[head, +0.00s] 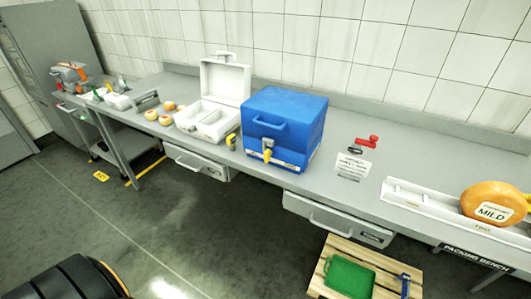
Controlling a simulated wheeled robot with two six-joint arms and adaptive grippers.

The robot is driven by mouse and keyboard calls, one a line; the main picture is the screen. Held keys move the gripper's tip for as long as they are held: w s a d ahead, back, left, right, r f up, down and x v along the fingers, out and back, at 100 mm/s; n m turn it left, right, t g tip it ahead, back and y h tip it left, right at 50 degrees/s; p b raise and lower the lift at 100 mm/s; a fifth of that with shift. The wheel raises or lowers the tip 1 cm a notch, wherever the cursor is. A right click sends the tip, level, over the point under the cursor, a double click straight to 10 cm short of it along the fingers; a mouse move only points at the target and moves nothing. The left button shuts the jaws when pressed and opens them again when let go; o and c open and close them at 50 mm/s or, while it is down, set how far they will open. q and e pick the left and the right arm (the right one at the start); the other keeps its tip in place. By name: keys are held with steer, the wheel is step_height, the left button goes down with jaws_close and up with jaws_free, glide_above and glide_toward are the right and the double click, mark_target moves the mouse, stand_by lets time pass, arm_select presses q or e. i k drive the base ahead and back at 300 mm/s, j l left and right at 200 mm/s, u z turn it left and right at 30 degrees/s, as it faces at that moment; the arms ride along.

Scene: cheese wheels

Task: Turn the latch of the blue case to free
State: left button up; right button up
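A pale label strip runs along the lower front of the case. Neither of my grippers is in view, and nothing touches the case from the front.
An open white case (224,82) and a small yellow-black item (231,141) stand left of the blue case. A red item (367,140) and a sign (352,166) lie right. An orange cheese wheel (495,200) sits far right. A pallet (375,262) lies on the floor in front.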

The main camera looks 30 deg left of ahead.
mark_target(267, 152)
steer(key=k+j+u, duration=0.1)
steer(key=k+j, duration=0.3)
steer(key=u, duration=1.55)
